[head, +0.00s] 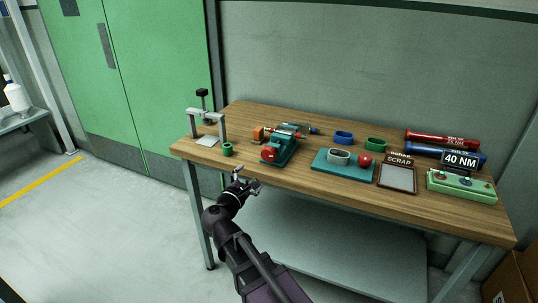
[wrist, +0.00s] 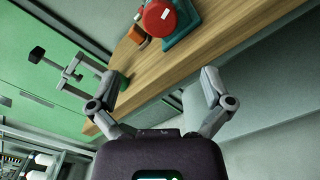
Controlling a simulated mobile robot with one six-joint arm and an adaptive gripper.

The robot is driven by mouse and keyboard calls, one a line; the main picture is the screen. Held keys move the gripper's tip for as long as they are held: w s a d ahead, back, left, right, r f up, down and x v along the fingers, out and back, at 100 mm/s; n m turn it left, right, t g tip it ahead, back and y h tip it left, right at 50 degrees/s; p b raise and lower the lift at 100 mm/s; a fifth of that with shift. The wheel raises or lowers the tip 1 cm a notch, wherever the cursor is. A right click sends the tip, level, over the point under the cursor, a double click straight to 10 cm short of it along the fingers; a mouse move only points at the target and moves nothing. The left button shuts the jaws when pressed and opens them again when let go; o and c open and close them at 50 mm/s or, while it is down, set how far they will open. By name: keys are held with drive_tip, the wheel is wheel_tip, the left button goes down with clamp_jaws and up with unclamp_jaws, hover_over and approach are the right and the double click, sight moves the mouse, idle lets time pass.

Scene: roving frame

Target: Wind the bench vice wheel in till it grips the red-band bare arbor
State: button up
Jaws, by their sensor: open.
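The green bench vice (head: 281,151) stands on the workbench, left of its middle. Its red wheel (head: 269,155) faces the front edge, and it also shows in the wrist view (wrist: 159,16). A light bar with a red part, apparently the red-band arbor (head: 290,133), lies at the top of the vice. At this size I cannot tell whether the jaws touch it. My gripper (head: 247,181) is open and empty, in front of the bench edge and apart from the wheel. In the wrist view the wheel is beyond the spread fingers (wrist: 162,88).
A press frame (head: 207,122) and green ring (head: 227,149) stand left of the vice. An orange block (head: 258,133) is beside it. A teal tray (head: 330,168), scrap tray (head: 398,178) and green box (head: 461,188) line the right. The floor before the bench is clear.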

sight(267, 156)
drive_tip(key=x, duration=1.3)
drive_tip(key=shift+w+d, duration=0.1)
drive_tip(key=shift+w, duration=0.3)
drive_tip(key=c, duration=1)
